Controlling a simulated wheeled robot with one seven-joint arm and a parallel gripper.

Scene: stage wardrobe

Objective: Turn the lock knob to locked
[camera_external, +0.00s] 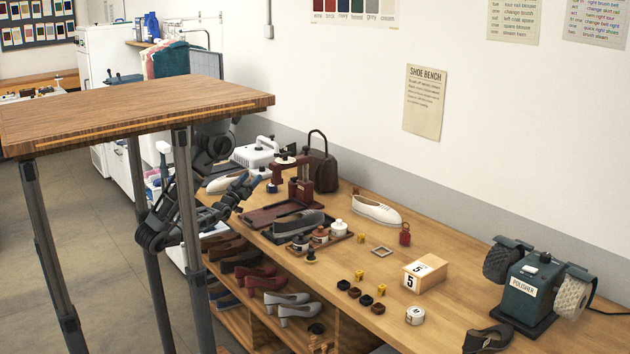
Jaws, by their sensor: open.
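My gripper (250,184) is at the left end of the shoe bench (452,290), low over the bench edge. It is open, with nothing visible between its fingers. A dark red press-like stand (299,187) with dark round parts on its top arm stands just to the right of my gripper. I cannot make out for sure which part is the lock knob, or how it is turned. The near table partly hides my arm.
A tall wooden table (130,108) stands in front of my arm. A grey shoe (299,223), a white shoe (376,211), a red padlock-like item (405,235), a numbered box (424,274) and a polisher (524,287) are on the bench. Shoes fill the shelf below.

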